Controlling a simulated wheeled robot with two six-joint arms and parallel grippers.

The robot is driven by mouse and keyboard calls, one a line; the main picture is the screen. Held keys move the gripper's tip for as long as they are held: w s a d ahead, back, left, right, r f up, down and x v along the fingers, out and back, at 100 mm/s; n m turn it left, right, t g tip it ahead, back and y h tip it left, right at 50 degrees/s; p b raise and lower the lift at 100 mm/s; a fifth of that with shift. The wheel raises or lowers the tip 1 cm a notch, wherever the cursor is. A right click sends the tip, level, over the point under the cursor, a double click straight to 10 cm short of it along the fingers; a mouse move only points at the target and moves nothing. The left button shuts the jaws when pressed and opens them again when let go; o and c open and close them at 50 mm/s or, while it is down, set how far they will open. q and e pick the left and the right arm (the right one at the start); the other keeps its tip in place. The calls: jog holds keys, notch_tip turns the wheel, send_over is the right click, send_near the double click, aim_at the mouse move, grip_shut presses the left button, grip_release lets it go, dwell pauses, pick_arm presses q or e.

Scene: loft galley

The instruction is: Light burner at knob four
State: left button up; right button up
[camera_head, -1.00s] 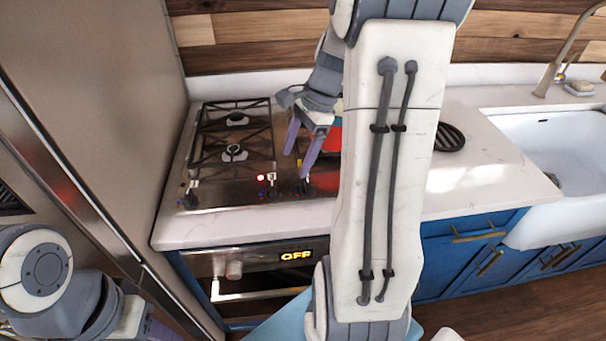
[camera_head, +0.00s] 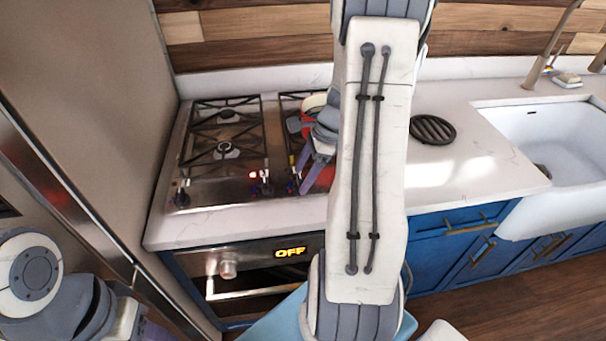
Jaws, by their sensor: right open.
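The gas cooktop (camera_head: 225,184) has a row of small knobs along its front edge. One knob (camera_head: 182,198) is at the far left. Two more knobs (camera_head: 260,187) stand close together near the middle, beside a red light. Another knob (camera_head: 291,186) is close to my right gripper's fingertips. My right gripper (camera_head: 308,178) is open, its purple fingers pointing down at the right part of the knob row. My arm hides the cooktop's right end and any knobs there; contact cannot be told. My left gripper (camera_head: 152,330) is partly cut off at bottom left.
A red pot (camera_head: 308,116) stands on the cooktop behind my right gripper. The oven display (camera_head: 291,252) below reads OFF. A dark round trivet (camera_head: 433,129) lies on the white counter, with a white sink (camera_head: 560,140) at right. A tall panel stands left.

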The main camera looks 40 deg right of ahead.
jog(key=shift+a+f, duration=0.1)
jog(key=shift+f, duration=0.1)
jog(key=shift+c, duration=0.3)
grip_shut()
